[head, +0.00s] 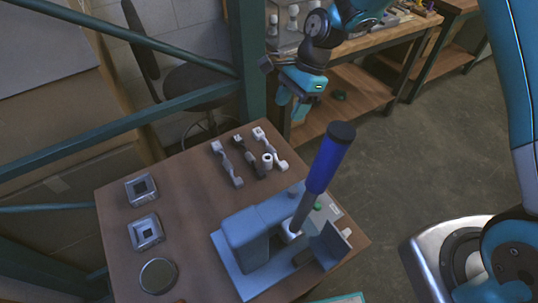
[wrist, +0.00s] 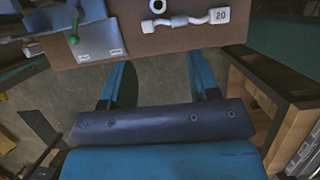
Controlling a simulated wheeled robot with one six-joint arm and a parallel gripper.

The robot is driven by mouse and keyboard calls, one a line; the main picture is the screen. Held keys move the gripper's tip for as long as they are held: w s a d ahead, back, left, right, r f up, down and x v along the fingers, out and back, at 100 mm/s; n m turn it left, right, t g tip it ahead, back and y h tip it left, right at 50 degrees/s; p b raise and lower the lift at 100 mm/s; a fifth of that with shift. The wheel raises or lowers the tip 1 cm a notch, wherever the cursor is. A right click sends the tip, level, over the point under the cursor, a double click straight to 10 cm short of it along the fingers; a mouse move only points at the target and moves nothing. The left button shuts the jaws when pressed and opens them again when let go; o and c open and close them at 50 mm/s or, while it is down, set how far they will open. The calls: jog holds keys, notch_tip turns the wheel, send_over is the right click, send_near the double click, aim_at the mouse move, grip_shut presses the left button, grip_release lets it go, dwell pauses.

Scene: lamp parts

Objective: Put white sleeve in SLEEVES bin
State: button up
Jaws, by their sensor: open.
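A small white ring-shaped part, which looks like the white sleeve (head: 267,160), stands upright on the brown table among the arm-like parts. Its open top shows at the top edge of the wrist view (wrist: 158,6). My gripper (head: 291,107) is open and empty, off the table's far edge and beyond the sleeve. In the wrist view its two teal fingers (wrist: 160,75) are spread apart over the grey floor, with nothing between them. No bin with a readable SLEEVES label is in view.
A blue press-like fixture (head: 249,236) with a tall blue, black-capped handle (head: 328,158) stands at the table's front right. White jointed parts (head: 227,164) lie near the sleeve, and square metal parts (head: 146,231) at left. A wooden workbench (head: 385,42) stands behind; a green frame (head: 246,60) rises beyond the table.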

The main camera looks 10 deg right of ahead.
jog(key=p, duration=0.3)
send_near(265, 165)
jog(key=shift+w+a+f, duration=0.1)
jog(key=shift+f, duration=0.45)
jog(key=shift+w+f, duration=0.15)
jog(key=shift+f, duration=0.4)
jog(key=shift+s+a+f+p, duration=0.25)
jog(key=shift+f+p, duration=0.25)
jog(key=shift+p, duration=0.2)
jog(key=shift+p+x, duration=0.9)
jog(key=shift+x, duration=1.3)
grip_shut()
jog(key=shift+w+r, duration=0.1)
jog(key=shift+r, duration=0.05)
notch_tip(265, 165, up, 20)
jog(key=b, duration=0.5)
jog(key=s+d+f+n+g+h, duration=0.1)
jog(key=s+d+f+n+h, duration=0.1)
jog(key=d+f+n, duration=0.4)
jog(key=s+d+f+n+g+h+b, duration=0.1)
jog(key=d+f+n, duration=0.6)
jog(key=d, duration=0.9)
notch_tip(265, 165, down, 3)
jog(key=shift+s+d+r+g+h, duration=0.1)
jog(key=shift+s+d+g+h, duration=0.3)
jog(key=shift+s, duration=0.5)
